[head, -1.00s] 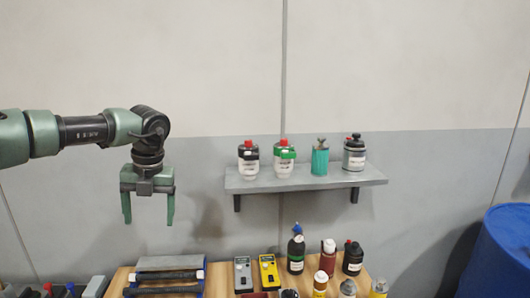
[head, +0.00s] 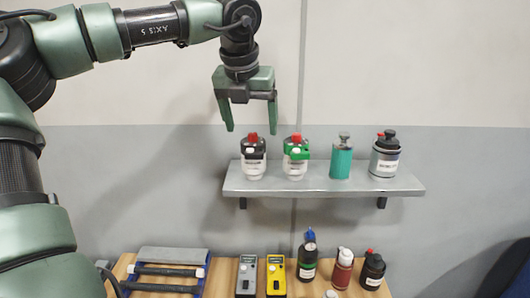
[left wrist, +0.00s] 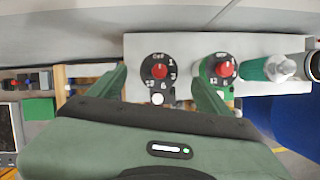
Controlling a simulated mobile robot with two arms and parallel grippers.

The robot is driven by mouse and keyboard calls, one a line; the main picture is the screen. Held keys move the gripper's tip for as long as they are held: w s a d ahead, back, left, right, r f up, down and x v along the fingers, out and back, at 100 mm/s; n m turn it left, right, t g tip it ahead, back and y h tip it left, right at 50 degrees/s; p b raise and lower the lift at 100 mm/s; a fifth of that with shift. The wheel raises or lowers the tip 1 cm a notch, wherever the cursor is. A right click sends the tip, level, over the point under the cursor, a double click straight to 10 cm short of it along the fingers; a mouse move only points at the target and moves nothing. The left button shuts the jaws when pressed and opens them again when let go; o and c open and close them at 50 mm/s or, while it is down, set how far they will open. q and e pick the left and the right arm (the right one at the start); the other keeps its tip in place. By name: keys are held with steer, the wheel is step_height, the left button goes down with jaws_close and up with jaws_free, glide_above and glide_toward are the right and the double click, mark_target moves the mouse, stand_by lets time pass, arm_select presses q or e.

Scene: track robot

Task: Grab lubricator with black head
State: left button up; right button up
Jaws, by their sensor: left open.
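The lubricator with black head (head: 253,160) stands upright at the left end of the grey wall shelf, with a red cap on top and a white lower body. In the left wrist view its round dial top (left wrist: 147,75) shows between the fingers. A similar lubricator with a green head (head: 296,160) stands just right of it and also shows in the left wrist view (left wrist: 232,60). My left gripper (head: 250,127) is open, pointing down, empty, with its fingertips just above the black-headed lubricator in the head view. My right gripper is not in view.
The shelf (head: 320,188) also holds a teal can (head: 341,163) and a grey can with a black top (head: 385,158). Below, a wooden bench (head: 222,282) carries meters, bottles and tools. The wall is close behind the shelf.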

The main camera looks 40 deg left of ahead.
mark_target(252, 135)
arm_select(q)
steer(key=shift+s+a+f+p, duration=0.15)
steer(key=shift+f+p, duration=0.35)
steer(key=shift+f, duration=0.05)
steer(key=shift+s+a+f+p, duration=0.1)
steer(key=shift+f+p, duration=0.4)
steer(key=shift+f, duration=0.05)
steer(key=w+f, duration=0.1)
steer(key=w+f+p, duration=0.1)
steer(key=shift+a+f, duration=0.15)
steer(key=shift+f, duration=0.15)
steer(key=shift+w+a+f, duration=0.1)
steer(key=shift+w+f, duration=0.15)
steer(key=shift+f, duration=0.25)
steer(key=shift+s, duration=0.1)
steer(key=shift+s+r, duration=0.1)
steer(key=shift+s, duration=0.05)
steer(key=shift+c, duration=0.3)
steer(key=c, duration=1.5)
steer(key=shift+c, duration=0.5)
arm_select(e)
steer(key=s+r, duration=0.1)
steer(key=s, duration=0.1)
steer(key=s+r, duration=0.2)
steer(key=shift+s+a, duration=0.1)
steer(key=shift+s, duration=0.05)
